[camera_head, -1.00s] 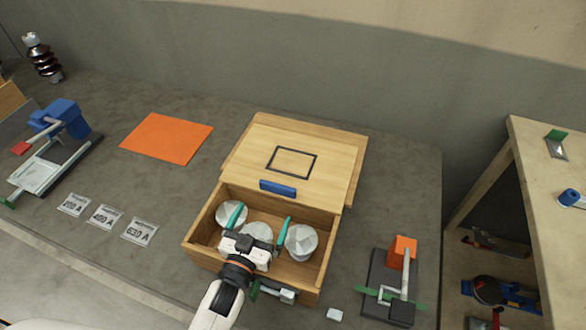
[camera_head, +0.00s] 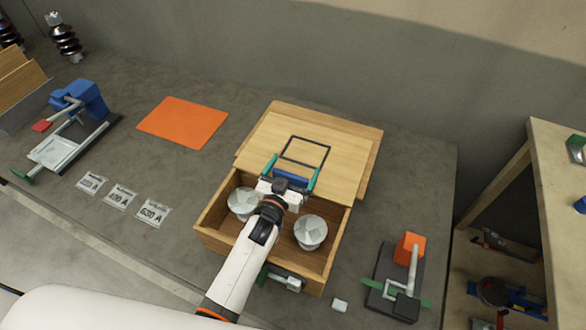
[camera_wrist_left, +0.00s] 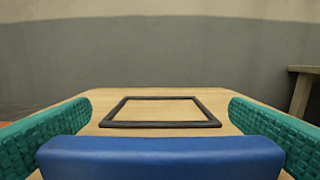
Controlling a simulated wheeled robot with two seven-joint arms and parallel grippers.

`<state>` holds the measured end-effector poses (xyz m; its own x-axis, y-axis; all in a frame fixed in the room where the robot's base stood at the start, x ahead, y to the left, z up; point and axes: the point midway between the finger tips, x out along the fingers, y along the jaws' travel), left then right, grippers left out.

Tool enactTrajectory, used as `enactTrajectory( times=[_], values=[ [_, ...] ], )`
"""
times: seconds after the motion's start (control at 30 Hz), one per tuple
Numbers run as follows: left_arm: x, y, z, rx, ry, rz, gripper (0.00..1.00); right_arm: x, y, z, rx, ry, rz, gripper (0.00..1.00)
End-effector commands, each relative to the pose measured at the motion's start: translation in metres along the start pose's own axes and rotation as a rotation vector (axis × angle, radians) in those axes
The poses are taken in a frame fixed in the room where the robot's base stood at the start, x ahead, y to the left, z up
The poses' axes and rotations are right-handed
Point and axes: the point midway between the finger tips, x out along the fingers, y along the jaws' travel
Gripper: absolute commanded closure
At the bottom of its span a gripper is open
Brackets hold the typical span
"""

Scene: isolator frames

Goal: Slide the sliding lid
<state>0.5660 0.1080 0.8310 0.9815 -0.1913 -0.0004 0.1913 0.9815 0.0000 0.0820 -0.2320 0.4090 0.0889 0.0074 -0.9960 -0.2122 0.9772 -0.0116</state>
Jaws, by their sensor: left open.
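The sliding lid (camera_head: 268,136) is a light wooden panel with a dark square outline. It covers the back part of a wooden box (camera_head: 227,249), whose front part is uncovered. The lid's blue handle (camera_wrist_left: 160,158) shows in the wrist view, between the teal fingers of my open left gripper (camera_head: 292,169). A finger stands on each side of the handle, with gaps visible. In the head view my gripper mostly hides the handle. My right gripper is not in view.
Faceted grey pieces (camera_head: 310,231) stand in the open part of the box. An orange mat (camera_head: 183,122) and labels (camera_head: 153,212) lie to the left, near a blue-topped fixture (camera_head: 78,98). A dark fixture with an orange block (camera_head: 410,247) stands at the right.

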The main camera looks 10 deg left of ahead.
Motion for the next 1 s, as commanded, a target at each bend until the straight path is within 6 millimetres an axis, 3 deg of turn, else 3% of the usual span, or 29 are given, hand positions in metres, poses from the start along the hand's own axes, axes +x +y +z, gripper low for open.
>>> enactTrajectory(
  times=[0.23,0.53,0.77,1.0],
  values=[
    [0.0,0.0,0.0,0.0,0.0,0.0,0.02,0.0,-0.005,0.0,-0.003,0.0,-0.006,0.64],
    [0.0,0.0,0.0,0.0,0.0,0.0,0.5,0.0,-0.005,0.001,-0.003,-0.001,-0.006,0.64],
    [-0.011,0.0,0.001,0.0,0.002,0.0,0.5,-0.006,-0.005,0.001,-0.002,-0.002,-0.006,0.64],
    [-0.062,0.0,0.003,0.0,0.007,0.0,0.5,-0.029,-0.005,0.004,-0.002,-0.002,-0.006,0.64]
  ],
)
